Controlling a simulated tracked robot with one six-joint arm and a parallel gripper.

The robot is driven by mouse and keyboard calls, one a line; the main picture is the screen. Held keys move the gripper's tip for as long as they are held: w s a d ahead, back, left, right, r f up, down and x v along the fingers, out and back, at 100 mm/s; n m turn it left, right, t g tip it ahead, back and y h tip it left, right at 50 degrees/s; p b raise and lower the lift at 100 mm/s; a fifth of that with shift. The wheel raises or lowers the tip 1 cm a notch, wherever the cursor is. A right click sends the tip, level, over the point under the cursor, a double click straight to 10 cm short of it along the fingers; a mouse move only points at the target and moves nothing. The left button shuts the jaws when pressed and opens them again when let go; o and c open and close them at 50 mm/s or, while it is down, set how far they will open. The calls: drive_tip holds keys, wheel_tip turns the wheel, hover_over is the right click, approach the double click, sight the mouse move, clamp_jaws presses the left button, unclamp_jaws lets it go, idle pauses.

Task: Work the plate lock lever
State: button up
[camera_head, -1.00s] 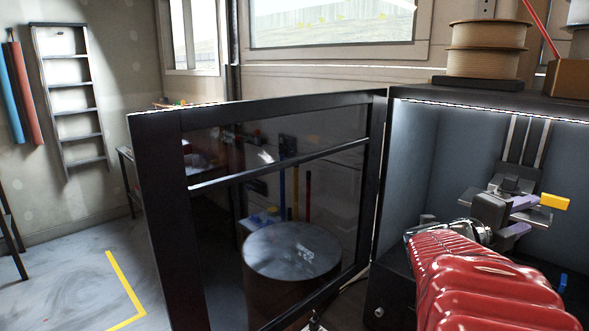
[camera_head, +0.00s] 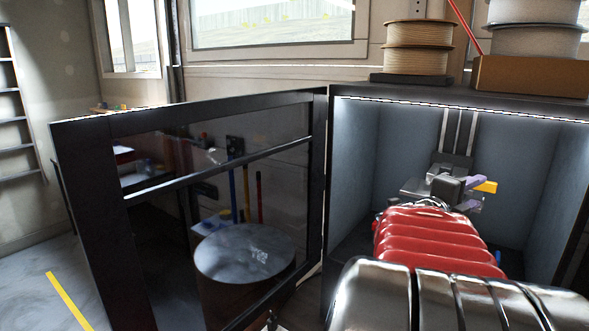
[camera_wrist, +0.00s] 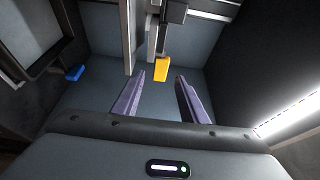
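A yellow tab (camera_head: 486,187) sits inside the printer, by the dark carriage parts on the rail. In the wrist view the yellow tab (camera_wrist: 162,69) lies just ahead, between and beyond my fingertips. A small blue tab (camera_wrist: 75,73) shows at the left of that view. I cannot tell for certain which tab is the plate lock lever. My gripper (camera_wrist: 160,82) has two purple fingers set apart with nothing between them. In the head view my gripper (camera_head: 474,191) is beside the yellow tab, partly hidden by my red arm; contact cannot be told.
The printer's glass door (camera_head: 215,200) stands open at the left. The lit chamber wall (camera_head: 404,140) closes in around my arm. Filament spools (camera_head: 417,48) and a brown box (camera_head: 530,76) stand on top. A round drum top (camera_head: 245,253) shows through the glass.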

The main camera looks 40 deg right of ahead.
sight(485, 188)
drive_tip(key=shift+s+d, duration=0.2)
drive_tip(key=shift+d, duration=0.95)
drive_tip(key=shift+s+d, duration=0.2)
drive_tip(key=shift+d, duration=0.9)
drive_tip(key=shift+s+d, duration=0.2)
drive_tip(key=shift+d, duration=0.95)
drive_tip(key=c, duration=0.9)
drive_tip(key=shift+w+a+f, duration=0.1)
drive_tip(key=shift+a, duration=0.1)
clamp_jaws()
drive_tip(key=shift+d, duration=0.1)
